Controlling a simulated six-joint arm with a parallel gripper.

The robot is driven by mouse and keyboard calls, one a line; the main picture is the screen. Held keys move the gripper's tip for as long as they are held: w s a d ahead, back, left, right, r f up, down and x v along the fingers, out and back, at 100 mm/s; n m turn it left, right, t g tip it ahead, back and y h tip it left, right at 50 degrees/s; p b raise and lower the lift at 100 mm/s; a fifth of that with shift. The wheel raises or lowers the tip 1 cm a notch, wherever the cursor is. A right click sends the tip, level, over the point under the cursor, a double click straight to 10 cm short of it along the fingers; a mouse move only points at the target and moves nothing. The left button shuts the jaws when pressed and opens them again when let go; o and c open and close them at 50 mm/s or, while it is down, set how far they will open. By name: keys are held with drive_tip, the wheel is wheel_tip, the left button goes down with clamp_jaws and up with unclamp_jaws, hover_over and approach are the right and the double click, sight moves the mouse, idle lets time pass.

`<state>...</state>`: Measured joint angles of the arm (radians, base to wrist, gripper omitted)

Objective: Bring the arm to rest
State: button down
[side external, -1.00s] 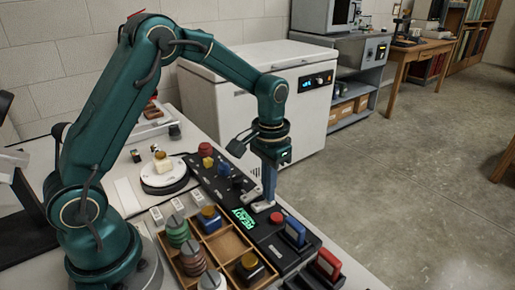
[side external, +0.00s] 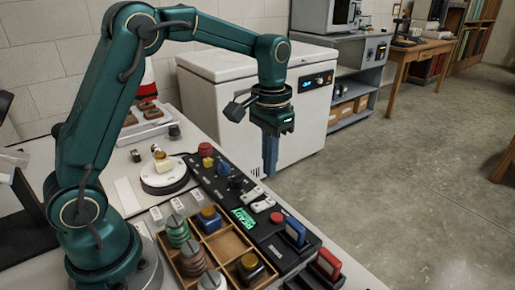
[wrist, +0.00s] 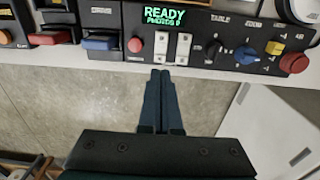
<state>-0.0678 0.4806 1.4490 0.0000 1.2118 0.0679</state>
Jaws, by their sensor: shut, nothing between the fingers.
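My gripper (side external: 270,172) is shut and empty. In the side external view it hangs pointing down, raised above the level of the black control panel (side external: 222,186) and just beyond its far edge. In the wrist view the closed fingers (wrist: 160,74) point toward the panel's edge, with the floor behind them. The panel has a lit green READY display (wrist: 165,16), two white rocker switches (wrist: 172,47), a red button (wrist: 135,45), and several coloured knobs. Nothing hangs from the fingers.
A wooden compartment tray (side external: 228,244) holds several round items beside the panel. A round white turntable (side external: 164,178) carries a small yellowish piece. A white chest unit (side external: 230,90) stands behind the gripper. Open floor (side external: 410,180) lies to the right.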

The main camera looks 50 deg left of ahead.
drive_tip(key=s+d+r+t, duration=0.1)
drive_tip(key=s+r+t, duration=0.2)
drive_tip(key=s+r, duration=0.45)
drive_tip(key=s+d+f+t, duration=0.1)
drive_tip(key=s+f+t, duration=0.1)
drive_tip(key=s, duration=0.6)
drive_tip(key=shift+s+f+t, duration=0.15)
drive_tip(key=shift+s+t, duration=0.05)
drive_tip(key=shift+t, duration=0.1)
